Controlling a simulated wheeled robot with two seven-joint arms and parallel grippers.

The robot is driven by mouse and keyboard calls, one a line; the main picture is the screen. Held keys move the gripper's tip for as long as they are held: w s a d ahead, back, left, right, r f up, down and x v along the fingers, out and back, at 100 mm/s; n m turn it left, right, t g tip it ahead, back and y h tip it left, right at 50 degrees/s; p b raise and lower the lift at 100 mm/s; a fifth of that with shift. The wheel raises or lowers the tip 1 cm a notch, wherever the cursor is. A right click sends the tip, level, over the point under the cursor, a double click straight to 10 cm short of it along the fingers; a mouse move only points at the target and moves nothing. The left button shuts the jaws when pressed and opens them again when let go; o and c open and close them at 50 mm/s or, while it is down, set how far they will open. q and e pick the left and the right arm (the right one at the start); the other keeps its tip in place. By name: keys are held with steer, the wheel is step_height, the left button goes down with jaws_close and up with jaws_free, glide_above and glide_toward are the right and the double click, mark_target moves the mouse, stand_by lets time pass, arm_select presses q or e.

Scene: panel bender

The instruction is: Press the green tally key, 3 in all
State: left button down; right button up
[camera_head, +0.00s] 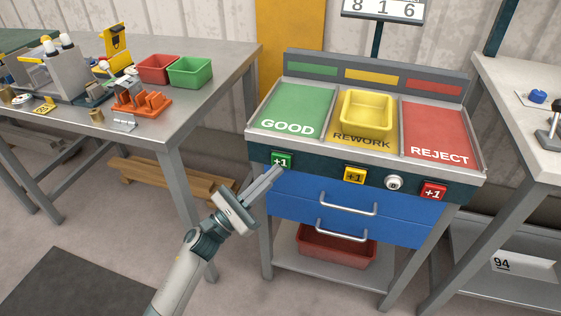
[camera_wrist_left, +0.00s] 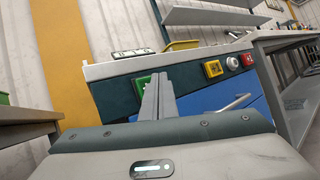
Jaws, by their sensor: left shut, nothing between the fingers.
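The green tally key (camera_head: 281,160), marked +1, is on the left of the sorting bench's dark front strip, below the GOOD area. My left gripper (camera_head: 279,170) is shut and empty, with its fingertips just below and in front of that key. In the left wrist view the fingers (camera_wrist_left: 157,90) point at the green key (camera_wrist_left: 142,82) and hide part of it. I cannot tell whether the tips touch the key. My right gripper is not in view.
A yellow key (camera_head: 355,175), a round silver knob (camera_head: 394,183) and a red key (camera_head: 433,191) share the strip. Blue drawers with handles (camera_head: 348,209) lie below. A counter (camera_head: 384,9) reads 816. A grey table (camera_head: 190,108) stands at left.

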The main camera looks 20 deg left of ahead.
arm_select(q)
steer(key=shift+w+b, duration=0.75)
steer(key=shift+w, duration=0.1)
stand_by(1.6)
steer(key=shift+s, duration=0.85)
steer(key=shift+s+a, duration=0.1)
steer(key=shift+s, duration=2.4)
